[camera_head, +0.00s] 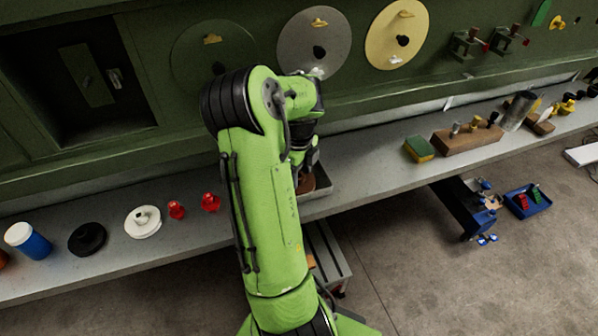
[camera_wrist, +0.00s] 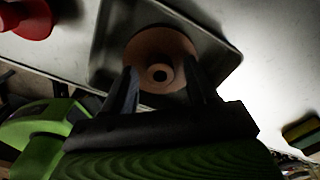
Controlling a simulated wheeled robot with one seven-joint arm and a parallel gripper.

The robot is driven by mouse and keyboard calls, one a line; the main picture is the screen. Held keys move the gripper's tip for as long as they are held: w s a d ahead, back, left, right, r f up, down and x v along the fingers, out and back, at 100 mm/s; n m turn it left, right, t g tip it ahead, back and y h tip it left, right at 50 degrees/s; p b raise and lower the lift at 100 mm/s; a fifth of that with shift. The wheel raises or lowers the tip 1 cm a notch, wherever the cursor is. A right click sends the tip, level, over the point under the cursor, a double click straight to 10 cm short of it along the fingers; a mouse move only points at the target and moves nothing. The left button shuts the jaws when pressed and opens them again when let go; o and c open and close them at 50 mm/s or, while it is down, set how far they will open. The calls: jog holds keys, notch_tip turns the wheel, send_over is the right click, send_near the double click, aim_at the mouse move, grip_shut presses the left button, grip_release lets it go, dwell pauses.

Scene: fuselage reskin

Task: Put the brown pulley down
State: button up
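The brown pulley (camera_wrist: 160,45) lies in a shallow grey metal tray (camera_wrist: 105,45), its round hub facing the wrist camera. In the head view a sliver of the pulley (camera_head: 307,184) and the tray (camera_head: 322,190) show beside my green arm, on the grey shelf. My gripper (camera_wrist: 162,70) is just over the pulley. Its two dark fingers stand apart, one on each side of the hub, with a visible gap to it on both sides. Whether the fingertips touch the pulley's disc cannot be told. My arm hides much of the tray in the head view.
Red knobs (camera_head: 210,202), a white pulley (camera_head: 143,222), a black pulley (camera_head: 87,238) and a blue cylinder (camera_head: 28,241) stand left on the shelf. A sponge (camera_head: 419,149) and a wooden block (camera_head: 467,138) lie right. A green panel wall with discs rises behind.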

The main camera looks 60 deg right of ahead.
notch_tip(320, 180, up, 12)
jog(key=p, duration=0.3)
jog(key=w+a+r+n+t, duration=0.2)
jog(key=w+a+r+n, duration=0.3)
jog(key=w+a+n, duration=0.3)
jog(key=a+r+n+t, duration=0.1)
jog(key=a+r+n, duration=0.2)
jog(key=a+n, duration=1)
jog(key=s+a+n+t, duration=0.1)
jog(key=s+a+n, duration=0.3)
jog(key=a+n, duration=0.3)
jog(key=s+a+n+t, duration=0.1)
jog(key=s+a+n, duration=0.3)
jog(key=a+n, duration=0.4)
jog(key=shift+s+a+f+n+t, duration=0.2)
jog(key=shift+f+n+t, duration=0.1)
jog(key=shift+n, duration=0.4)
